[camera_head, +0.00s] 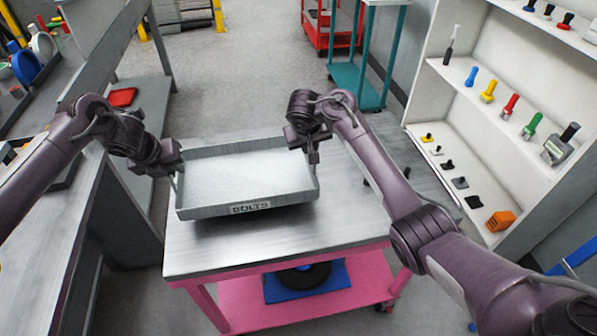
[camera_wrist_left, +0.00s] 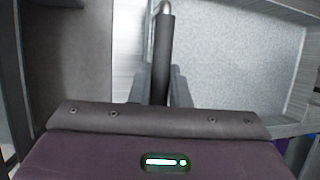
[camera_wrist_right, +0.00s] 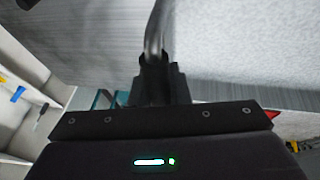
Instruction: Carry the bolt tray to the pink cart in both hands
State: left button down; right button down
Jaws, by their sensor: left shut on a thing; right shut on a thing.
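The bolt tray (camera_head: 247,173) is a grey, shallow tray with a "BOLTS" label on its front wall and a bare pale floor. It is over the metal top of the pink cart (camera_head: 290,238); whether it touches the top I cannot tell. My left gripper (camera_head: 174,172) is shut on the handle at the tray's left side, and the dark handle shows in the left wrist view (camera_wrist_left: 163,60). My right gripper (camera_head: 312,152) is shut on the handle at the right side, seen also in the right wrist view (camera_wrist_right: 155,50). The fingertips are partly hidden.
A grey workbench (camera_head: 55,235) runs along the left. A white shelf (camera_head: 480,130) with colored tools stands at the right. A teal cart (camera_head: 360,85) and a red cart (camera_head: 335,38) are behind. The pink cart's lower shelf holds a blue item (camera_head: 310,282).

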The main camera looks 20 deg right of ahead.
aim_at(177, 183)
pick_arm(q)
jog(key=shift+a, duration=0.15)
pick_arm(e)
jog(key=shift+w+a, duration=0.1)
pick_arm(q)
jog(key=shift+r, duration=0.1)
pick_arm(e)
jog(key=shift+r, duration=0.1)
pick_arm(q)
jog(key=shift+s+a, duration=0.1)
